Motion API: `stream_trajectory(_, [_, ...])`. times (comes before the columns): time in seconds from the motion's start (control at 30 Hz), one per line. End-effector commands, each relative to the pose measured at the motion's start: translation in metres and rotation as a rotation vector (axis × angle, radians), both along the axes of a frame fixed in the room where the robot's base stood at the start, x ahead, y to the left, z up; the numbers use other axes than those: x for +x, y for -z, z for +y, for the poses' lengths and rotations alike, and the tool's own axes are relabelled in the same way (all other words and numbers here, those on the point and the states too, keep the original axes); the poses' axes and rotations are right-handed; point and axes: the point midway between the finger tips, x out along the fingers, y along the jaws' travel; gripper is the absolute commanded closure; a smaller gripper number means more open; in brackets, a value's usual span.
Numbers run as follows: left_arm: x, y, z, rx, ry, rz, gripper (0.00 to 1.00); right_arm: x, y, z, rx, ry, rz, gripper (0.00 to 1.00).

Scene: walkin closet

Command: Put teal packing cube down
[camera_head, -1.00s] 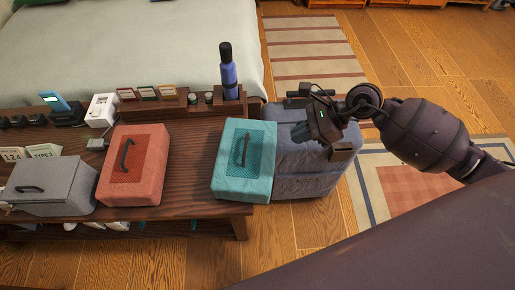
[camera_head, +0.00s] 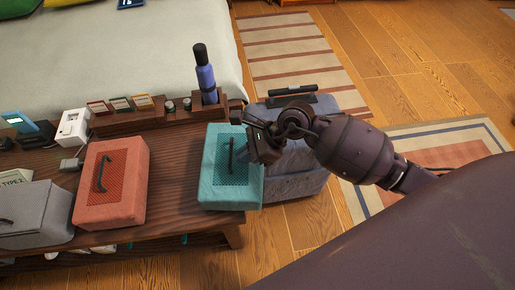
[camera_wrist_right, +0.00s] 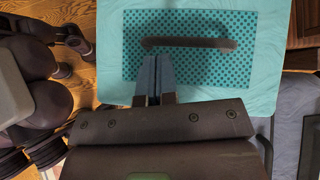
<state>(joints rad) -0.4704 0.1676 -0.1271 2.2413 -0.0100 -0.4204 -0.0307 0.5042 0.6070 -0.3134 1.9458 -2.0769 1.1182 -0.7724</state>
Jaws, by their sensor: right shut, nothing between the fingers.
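The teal packing cube (camera_head: 212,180) rests on the right end of the dark wooden bench, its mesh panel and dark handle facing up. In the right wrist view the teal cube (camera_wrist_right: 265,35) fills the upper middle, with the handle running across it. My right gripper (camera_head: 244,142) is over the cube's right part, beside the handle. In the wrist view its blue-grey fingers (camera_wrist_right: 154,72) are shut together with nothing between them, pointing at the cube just below the handle. I cannot tell whether they touch the cube. My left gripper is not in view.
A red packing cube (camera_head: 123,190) and a grey one (camera_head: 35,225) sit on the bench (camera_head: 170,215) to the left. A blue bottle (camera_head: 205,80) stands in a wooden organizer behind. A blue-grey suitcase (camera_head: 295,180) stands right of the bench. Bare bench shows between the red and teal cubes.

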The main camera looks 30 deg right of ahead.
Motion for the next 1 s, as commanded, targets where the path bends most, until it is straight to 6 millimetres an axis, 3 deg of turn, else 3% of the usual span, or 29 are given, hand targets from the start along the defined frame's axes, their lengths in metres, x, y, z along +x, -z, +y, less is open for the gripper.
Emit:
stream_trajectory(0.57, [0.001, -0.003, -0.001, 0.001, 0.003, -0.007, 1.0, 0.004, -0.002, 0.011, 0.001, 0.0, -0.002, 1.0])
stream_trajectory(0.67, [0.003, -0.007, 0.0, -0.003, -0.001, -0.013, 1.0, 0.008, -0.004, 0.024, 0.002, -0.001, -0.005, 1.0])
stream_trajectory(1.0, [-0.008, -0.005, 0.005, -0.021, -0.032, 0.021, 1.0, 0.028, -0.005, 0.094, 0.001, -0.001, -0.005, 1.0])
